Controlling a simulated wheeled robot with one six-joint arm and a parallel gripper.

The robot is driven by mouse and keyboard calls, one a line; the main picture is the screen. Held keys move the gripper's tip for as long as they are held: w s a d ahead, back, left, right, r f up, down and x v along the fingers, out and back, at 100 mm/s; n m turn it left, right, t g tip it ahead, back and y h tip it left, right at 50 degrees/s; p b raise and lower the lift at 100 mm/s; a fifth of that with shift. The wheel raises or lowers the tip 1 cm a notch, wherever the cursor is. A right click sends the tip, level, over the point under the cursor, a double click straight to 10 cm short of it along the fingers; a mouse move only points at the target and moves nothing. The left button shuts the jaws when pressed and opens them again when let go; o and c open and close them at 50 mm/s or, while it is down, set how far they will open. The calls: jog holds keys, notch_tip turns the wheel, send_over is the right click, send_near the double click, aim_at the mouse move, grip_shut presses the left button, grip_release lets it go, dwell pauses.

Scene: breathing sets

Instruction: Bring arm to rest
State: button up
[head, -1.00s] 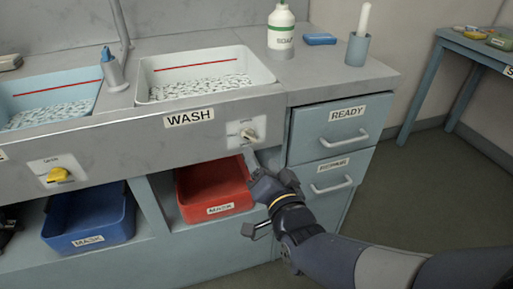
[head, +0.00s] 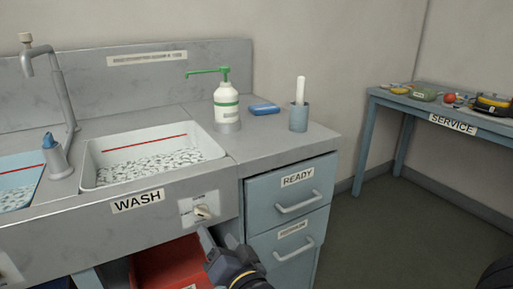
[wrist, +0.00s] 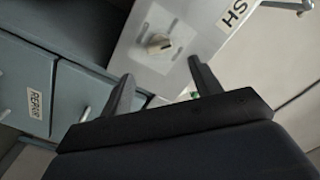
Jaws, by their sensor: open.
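My gripper (wrist: 160,83) shows in the wrist view with its two fingers apart and nothing between them. In the head view my gripper (head: 208,243) is at the bottom, just below the white knob (head: 203,212) on the counter front. The knob also shows in the wrist view (wrist: 158,43), beyond the fingertips and apart from them. Most of my arm is out of the head view.
The WASH basin (head: 150,160) holds pale patterned contents. A soap bottle (head: 227,105), blue block (head: 264,109) and cup (head: 298,117) stand on the counter. The READY drawer (head: 290,193) is shut. A red bin (head: 170,265) sits below. Floor is free before the SERVICE table (head: 440,110).

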aim_at(205, 215)
jog(key=x, duration=0.7)
jog(key=shift+w+a, duration=0.2)
jog(key=shift+w, duration=0.1)
jog(key=shift+s, duration=0.15)
